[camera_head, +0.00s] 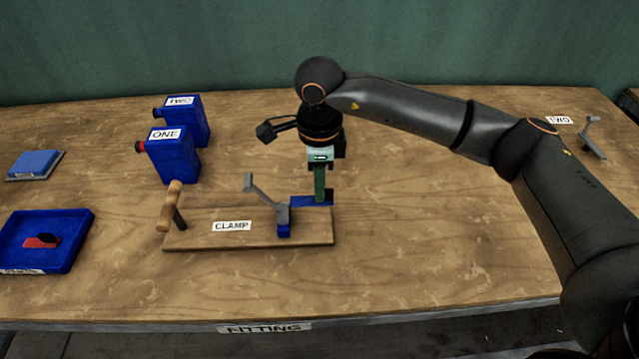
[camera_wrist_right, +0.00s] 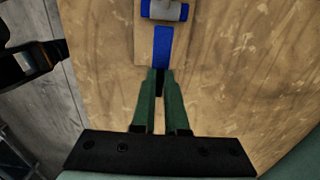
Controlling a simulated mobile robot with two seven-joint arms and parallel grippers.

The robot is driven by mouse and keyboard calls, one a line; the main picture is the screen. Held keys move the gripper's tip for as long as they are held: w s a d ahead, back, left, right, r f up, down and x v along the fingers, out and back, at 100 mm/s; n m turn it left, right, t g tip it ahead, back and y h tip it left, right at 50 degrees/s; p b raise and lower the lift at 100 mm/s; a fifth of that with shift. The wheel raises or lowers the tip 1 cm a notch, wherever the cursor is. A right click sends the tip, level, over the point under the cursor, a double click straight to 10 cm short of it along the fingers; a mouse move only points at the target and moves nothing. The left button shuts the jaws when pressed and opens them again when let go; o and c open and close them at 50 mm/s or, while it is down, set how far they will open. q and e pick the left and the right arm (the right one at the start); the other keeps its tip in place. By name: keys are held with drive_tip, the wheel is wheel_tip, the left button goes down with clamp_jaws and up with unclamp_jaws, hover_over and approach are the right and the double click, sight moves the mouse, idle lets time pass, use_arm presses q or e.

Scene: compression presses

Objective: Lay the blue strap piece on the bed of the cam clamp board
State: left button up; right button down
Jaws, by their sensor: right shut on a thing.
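The clamp board (camera_head: 200,238) is a wooden plank labelled CLAMP, with a wooden handle (camera_head: 170,205), a grey lever (camera_head: 262,195) and a blue block (camera_head: 284,224). The blue strap piece (camera_head: 303,201) is a flat strip at the board's right end. My right gripper (camera_head: 321,197) points down and is shut on the strap's near end. In the right wrist view the strap (camera_wrist_right: 162,45) runs from between the fingertips (camera_wrist_right: 160,78) toward the grey and blue clamp part (camera_wrist_right: 164,10). I cannot tell whether the strap touches the board. My left gripper is out of view.
Blue containers labelled ONE (camera_head: 173,160) and TWO (camera_head: 190,120) stand behind the board on the left. A blue tray (camera_head: 75,225) with a red and black item and a small blue pad (camera_head: 38,163) lie at far left.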

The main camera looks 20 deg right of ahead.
drive_tip(key=shift+f+b, duration=1.8)
drive_tip(key=shift+f, duration=0.5)
drive_tip(key=shift+f+b, duration=0.85)
drive_tip(key=shift+f, duration=0.05)
drive_tip(key=c, duration=1)
unclamp_jaws()
drive_tip(key=shift+o, duration=0.7)
